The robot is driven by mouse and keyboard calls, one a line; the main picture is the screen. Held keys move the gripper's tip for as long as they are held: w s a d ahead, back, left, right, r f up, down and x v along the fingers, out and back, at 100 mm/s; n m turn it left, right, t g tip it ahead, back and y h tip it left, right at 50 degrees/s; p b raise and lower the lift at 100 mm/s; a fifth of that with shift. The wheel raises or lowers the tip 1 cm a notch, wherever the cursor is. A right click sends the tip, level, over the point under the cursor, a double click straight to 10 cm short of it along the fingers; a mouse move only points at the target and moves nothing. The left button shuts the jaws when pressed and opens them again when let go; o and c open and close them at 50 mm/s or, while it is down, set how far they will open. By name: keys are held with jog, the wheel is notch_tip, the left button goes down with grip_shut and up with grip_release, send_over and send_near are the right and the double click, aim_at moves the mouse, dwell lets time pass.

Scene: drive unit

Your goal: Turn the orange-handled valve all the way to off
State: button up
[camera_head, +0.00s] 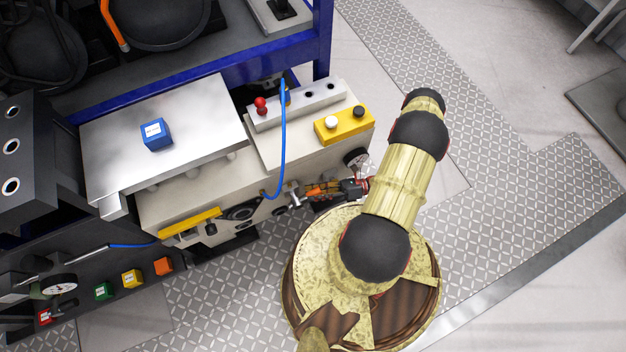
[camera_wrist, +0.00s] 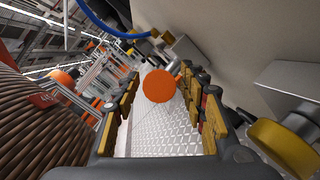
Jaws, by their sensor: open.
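The orange valve handle (camera_wrist: 158,87) shows its round orange face in the wrist view. It lies between the two spread fingers of my gripper (camera_wrist: 162,92), near their tips, with a visible gap on the left side. The right fingers look close to it; I cannot tell whether they touch. In the head view my gripper (camera_head: 318,190) is low beside the front face of the cream machine (camera_head: 190,195). There the handle is mostly hidden among the fingers. My gripper is open. The valve body is only partly seen behind the handle.
A blue hose (camera_head: 283,140) arches over the machine front near my gripper. A dark gauge (camera_head: 356,158) sits just above my wrist. A yellow button box (camera_head: 343,124) and a blue cube (camera_head: 156,134) sit on top. A yellow round knob (camera_wrist: 283,147) is right of my gripper.

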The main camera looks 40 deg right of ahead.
jog(key=v, duration=1.1)
jog(key=shift+d, duration=0.25)
jog(key=shift+s, duration=0.1)
jog(key=shift+c, duration=0.4)
